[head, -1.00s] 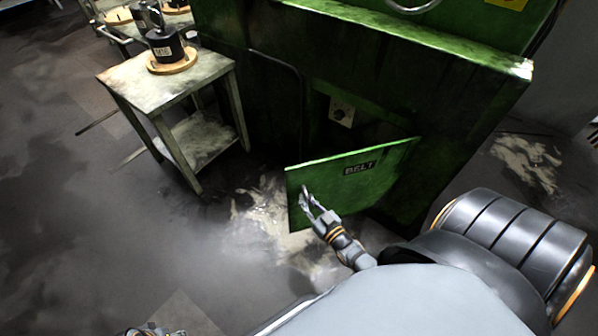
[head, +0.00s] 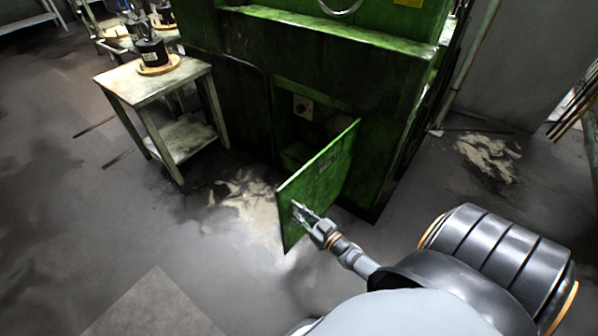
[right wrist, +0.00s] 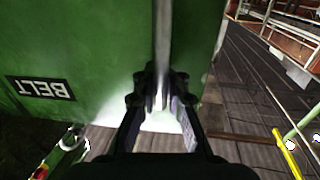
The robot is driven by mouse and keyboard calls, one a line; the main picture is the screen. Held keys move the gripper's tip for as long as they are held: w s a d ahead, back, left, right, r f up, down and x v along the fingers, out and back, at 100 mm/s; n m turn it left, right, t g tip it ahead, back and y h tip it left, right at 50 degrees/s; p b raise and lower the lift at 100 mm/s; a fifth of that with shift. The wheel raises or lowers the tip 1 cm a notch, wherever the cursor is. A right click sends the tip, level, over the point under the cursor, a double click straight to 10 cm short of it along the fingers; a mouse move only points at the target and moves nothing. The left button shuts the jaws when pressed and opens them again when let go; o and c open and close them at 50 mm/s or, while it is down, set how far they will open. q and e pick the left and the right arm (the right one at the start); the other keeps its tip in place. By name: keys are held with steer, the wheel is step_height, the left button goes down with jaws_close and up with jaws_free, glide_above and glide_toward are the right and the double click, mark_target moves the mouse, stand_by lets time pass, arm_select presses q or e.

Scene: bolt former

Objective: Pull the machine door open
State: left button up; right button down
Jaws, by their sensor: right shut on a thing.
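The green machine door (head: 322,180) stands swung out from the lower front of the green machine (head: 330,70), hinged on its right side. My right gripper (head: 298,212) is at the door's free left edge, shut on its handle. In the right wrist view the door (right wrist: 90,40) fills the upper left, with a black BELT label (right wrist: 41,88). The handle is a vertical grey bar (right wrist: 162,45) running down between the fingers of my right gripper (right wrist: 160,95). My left gripper is not in view.
A worn metal table (head: 135,85) with a black object (head: 152,52) on a wooden disc stands left of the machine. Open floor lies in front and to the left. A small switch box (head: 303,106) shows in the opening behind the door.

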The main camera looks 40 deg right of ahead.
steer(key=shift+s, duration=0.15)
steer(key=c, duration=1.7)
jaws_free()
steer(key=shift+o, duration=0.2)
steer(key=s+d, duration=0.1)
steer(key=s, duration=1.1)
steer(key=shift+d, duration=0.25)
